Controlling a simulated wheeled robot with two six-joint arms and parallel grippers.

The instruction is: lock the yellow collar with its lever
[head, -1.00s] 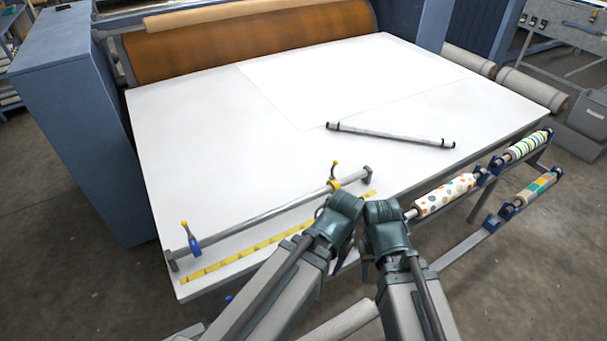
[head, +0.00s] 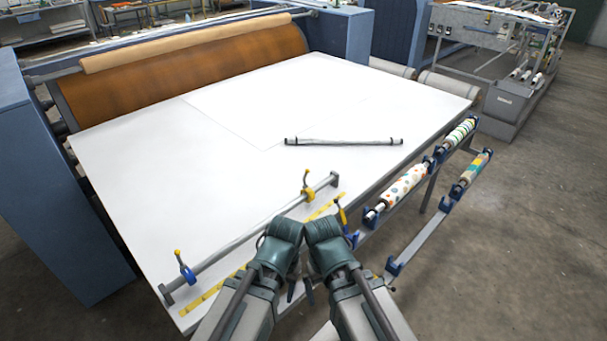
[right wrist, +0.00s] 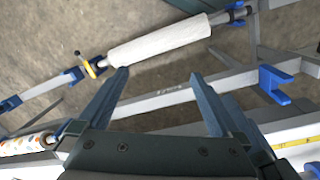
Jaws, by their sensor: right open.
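The yellow collar (head: 308,195) sits near the right end of the grey bar (head: 235,240) along the table's front edge in the head view. In the right wrist view the right gripper (right wrist: 160,76) is open and empty above the floor and rack. My left arm shows, but its fingers are hidden.
A blue collar (head: 188,274) with its own raised lever is on the bar's left end. A yellow ring (right wrist: 90,67) with a black knob is by a white roll (right wrist: 160,40). Patterned rolls (head: 402,185) lie in blue holders at right. The white tabletop (head: 190,160) is largely clear.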

